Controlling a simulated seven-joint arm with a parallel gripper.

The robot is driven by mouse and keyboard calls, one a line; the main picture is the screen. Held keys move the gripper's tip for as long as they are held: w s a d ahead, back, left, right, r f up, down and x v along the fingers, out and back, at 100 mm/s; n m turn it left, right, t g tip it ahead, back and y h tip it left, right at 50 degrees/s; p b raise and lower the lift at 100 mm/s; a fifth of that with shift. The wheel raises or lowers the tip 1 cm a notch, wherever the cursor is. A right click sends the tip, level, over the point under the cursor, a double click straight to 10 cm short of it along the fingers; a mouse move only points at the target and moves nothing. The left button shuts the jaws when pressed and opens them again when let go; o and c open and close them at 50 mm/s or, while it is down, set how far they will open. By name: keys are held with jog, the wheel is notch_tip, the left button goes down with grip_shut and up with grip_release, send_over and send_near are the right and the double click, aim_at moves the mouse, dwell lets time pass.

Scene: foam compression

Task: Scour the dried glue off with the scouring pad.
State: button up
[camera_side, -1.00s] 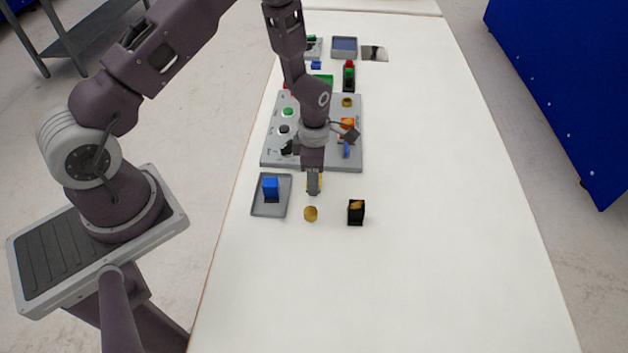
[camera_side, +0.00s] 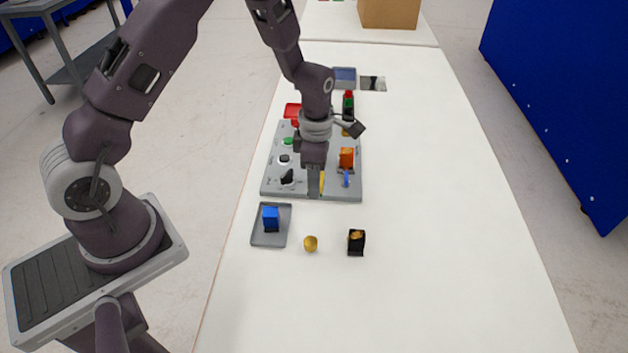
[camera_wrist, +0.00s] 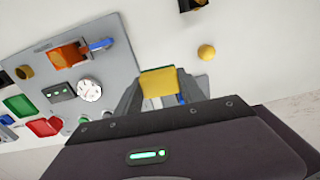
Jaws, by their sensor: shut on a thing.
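My gripper (camera_side: 316,190) is shut on a yellow pad (camera_wrist: 158,83), which shows between the fingers in the wrist view. In the side view only a thin yellow edge of the pad (camera_side: 322,183) shows beside the finger. A small round gold-brown blob (camera_side: 310,243), which may be the dried glue, lies on the white table. It also shows in the wrist view (camera_wrist: 206,52), to the right of the pad and apart from it. The pad appears to be above the table near the panel's front edge; its exact height I cannot tell.
A grey control panel (camera_side: 270,187) with buttons, a dial and an orange part stands just behind my gripper. A grey tray (camera_side: 259,236) with a blue block (camera_side: 270,219) is left of the blob. A black block (camera_side: 356,246) with a gold top stands right. The right of the table is clear.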

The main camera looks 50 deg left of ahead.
jog(key=w+a+r+m, duration=0.2)
jog(key=w+a+m, duration=0.45)
jog(key=w, duration=0.55)
notch_tip(320, 180, up, 4)
jog(key=m, duration=1.1)
send_over(347, 148)
jog(key=shift+w+a+f, duration=0.15)
jog(key=shift+f, duration=2)
jog(key=shift+w+a+f, duration=0.15)
jog(key=shift+f, duration=1.95)
jog(key=shift+s+d, duration=0.25)
jog(key=shift+d, duration=0.05)
jog(key=shift+c, duration=0.5)
jog(key=shift+s+d, duration=1.1)
jog(key=shift+w+a+r, duration=0.1)
jog(key=shift+w+a, duration=1.35)
notch_tip(347, 148, up, 8)
jog(key=shift+s+d, duration=0.1)
jog(key=shift+s, duration=0.05)
